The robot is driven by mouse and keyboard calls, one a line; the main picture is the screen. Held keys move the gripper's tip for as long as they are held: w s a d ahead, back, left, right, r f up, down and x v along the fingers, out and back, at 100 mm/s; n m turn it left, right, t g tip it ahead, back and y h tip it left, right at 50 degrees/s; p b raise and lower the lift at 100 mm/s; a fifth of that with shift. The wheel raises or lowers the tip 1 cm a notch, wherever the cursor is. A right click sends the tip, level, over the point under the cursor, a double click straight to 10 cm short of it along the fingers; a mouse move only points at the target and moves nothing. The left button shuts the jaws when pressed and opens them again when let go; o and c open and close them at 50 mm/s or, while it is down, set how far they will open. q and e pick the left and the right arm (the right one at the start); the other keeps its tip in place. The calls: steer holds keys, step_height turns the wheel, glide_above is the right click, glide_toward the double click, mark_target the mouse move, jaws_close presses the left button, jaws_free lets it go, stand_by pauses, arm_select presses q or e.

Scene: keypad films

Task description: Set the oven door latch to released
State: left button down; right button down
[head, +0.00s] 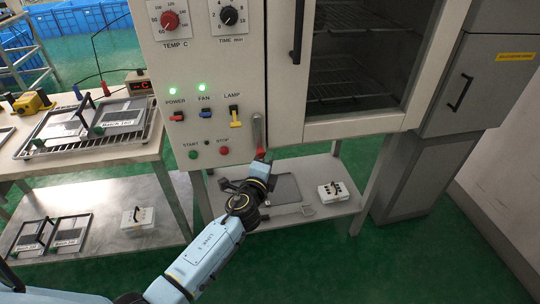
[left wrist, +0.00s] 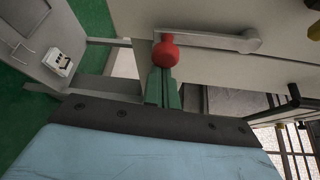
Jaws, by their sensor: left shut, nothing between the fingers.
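The oven door latch (head: 257,131) is a grey lever on the right edge of the control panel, beside the oven door. It hangs down, with a red knob (head: 260,153) at its lower end. In the left wrist view the lever (left wrist: 208,41) and its red knob (left wrist: 166,53) show large. My left gripper (head: 262,161) is just below the knob. In the left wrist view its narrow green fingers (left wrist: 161,72) are shut, empty, with their tips at the knob; whether they touch it I cannot tell. My right gripper is not in view.
The oven door (head: 365,60) with its dark handle (head: 298,30) appears closed. The panel holds dials, switches, a green start button (head: 193,154) and a red stop button (head: 224,151). A lower shelf (head: 310,205) holds a white box (head: 333,192). A side table with racks stands left.

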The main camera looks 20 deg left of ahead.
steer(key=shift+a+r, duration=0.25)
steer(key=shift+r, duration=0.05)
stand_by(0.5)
